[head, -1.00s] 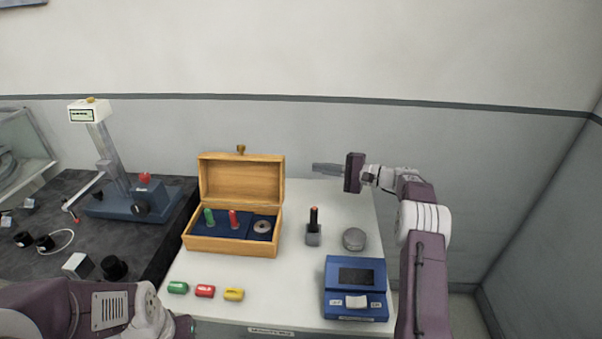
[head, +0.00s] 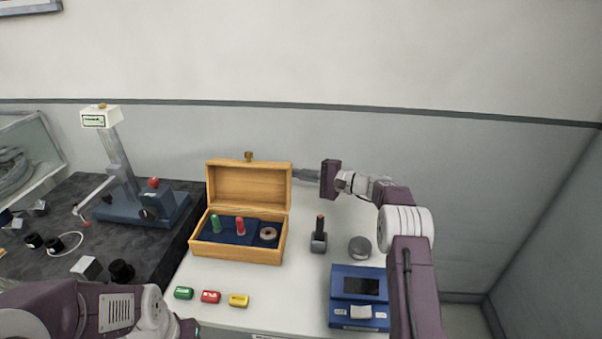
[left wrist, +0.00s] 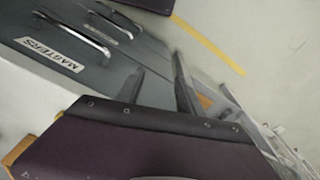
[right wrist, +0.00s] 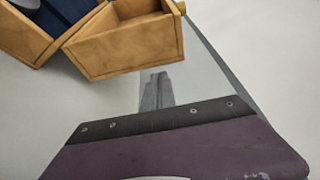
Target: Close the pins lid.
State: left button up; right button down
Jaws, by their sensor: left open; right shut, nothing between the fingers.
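The wooden pins box (head: 236,254) stands on the white table with its lid (head: 248,187) open and upright at the back. Inside, on a dark blue insert, are a green pin (head: 216,224), a red pin (head: 240,227) and a grey ring (head: 268,233). My right gripper (head: 298,174) is shut and empty, its fingertips close to the lid's right edge. Whether they touch it I cannot tell. In the right wrist view the shut fingers (right wrist: 155,88) are below the lid (right wrist: 125,42). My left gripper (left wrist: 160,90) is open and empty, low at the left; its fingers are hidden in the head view.
Green, red and yellow tags (head: 211,297) lie in front of the box. A dark post with an orange tip (head: 319,236), a grey round weight (head: 359,247) and a blue device (head: 359,284) stand to its right. A dark bench with a measuring stand (head: 140,207) is at the left.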

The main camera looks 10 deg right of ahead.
jog(key=shift+s+a+r, duration=0.15)
jog(key=shift+s, duration=0.3)
